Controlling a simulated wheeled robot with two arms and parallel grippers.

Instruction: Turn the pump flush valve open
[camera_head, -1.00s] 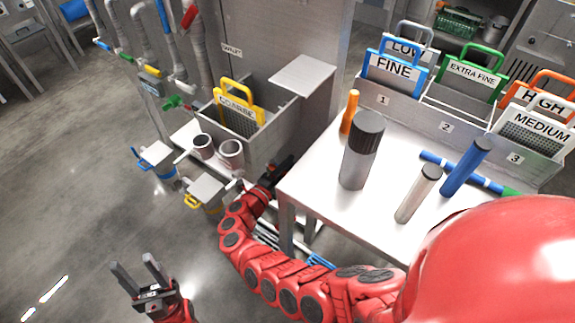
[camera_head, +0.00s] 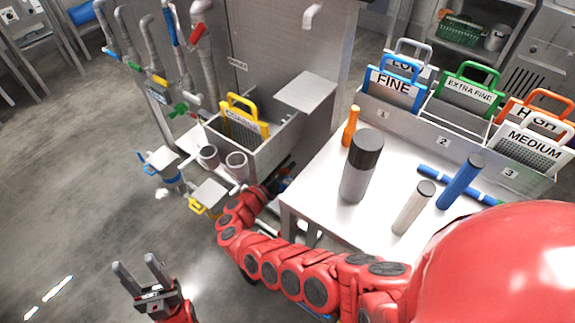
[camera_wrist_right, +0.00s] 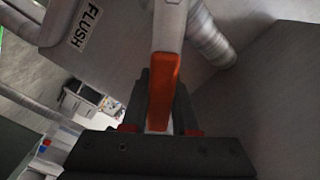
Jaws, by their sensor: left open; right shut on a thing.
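The flush valve's orange lever (camera_wrist_right: 163,85) shows in the right wrist view, with a pale upper part and a FLUSH label (camera_wrist_right: 87,22) to its left. My right gripper (camera_wrist_right: 160,105) is shut on this lever, which runs up between the two fingers. The valve body is hard to make out. In the head view my right arm reaches down into the gap between the sink and the table, and the valve cannot be made out there. My left gripper (camera_head: 140,272) is open and empty over the floor at the lower left.
A steel table (camera_head: 310,190) with a dark-capped cylinder (camera_head: 357,178) and several tubes stands right of my right arm. The sink (camera_head: 275,150) with a yellow-handled screen (camera_head: 243,118) and pipes with coloured valves is at its left. Open floor surrounds my left gripper.

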